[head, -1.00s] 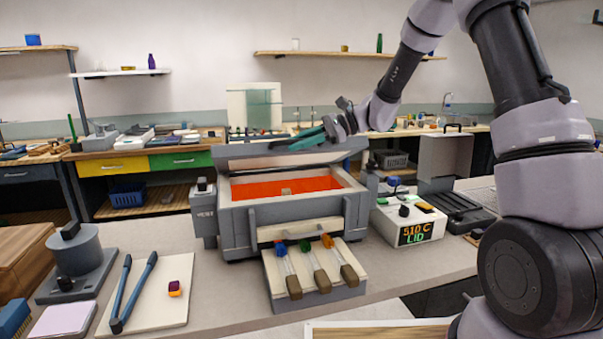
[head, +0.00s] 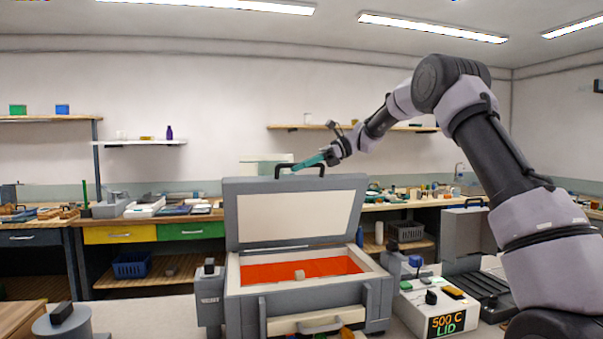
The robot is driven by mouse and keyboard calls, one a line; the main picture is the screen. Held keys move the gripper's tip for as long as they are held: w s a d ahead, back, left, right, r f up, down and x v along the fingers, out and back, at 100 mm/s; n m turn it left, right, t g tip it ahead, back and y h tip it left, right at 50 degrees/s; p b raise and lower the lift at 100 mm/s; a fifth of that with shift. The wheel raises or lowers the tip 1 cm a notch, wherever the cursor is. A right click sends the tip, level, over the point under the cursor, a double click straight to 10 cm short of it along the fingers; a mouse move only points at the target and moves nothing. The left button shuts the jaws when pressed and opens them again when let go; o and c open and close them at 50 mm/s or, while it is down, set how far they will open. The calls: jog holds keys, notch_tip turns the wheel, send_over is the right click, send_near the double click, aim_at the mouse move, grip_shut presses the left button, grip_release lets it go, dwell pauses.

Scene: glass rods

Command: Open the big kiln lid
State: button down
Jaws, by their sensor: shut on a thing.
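The big kiln (head: 308,307) is a grey box on the bench, with a glowing orange chamber (head: 290,271) showing inside. Its lid (head: 297,214) stands raised and nearly upright at the back, its pale inner face towards me. A black bar handle (head: 300,166) sits on the lid's top edge. My gripper (head: 308,163) has teal fingers and is shut on this handle, reaching from the upper right. The exact contact of the fingertips is small in view.
A control box (head: 440,308) right of the kiln reads "500 C LID". A grey stand (head: 62,322) is at the lower left. A grey upright panel (head: 467,240) and a black rack stand to the right. Shelves and a back counter lie behind.

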jog(key=shift+w, duration=0.2)
jog(key=c, duration=0.8)
grip_release()
jog(key=v, duration=1)
jog(key=shift+w+d+r, duration=0.15)
jog(key=shift+d+r, duration=0.1)
jog(key=shift+d, duration=0.05)
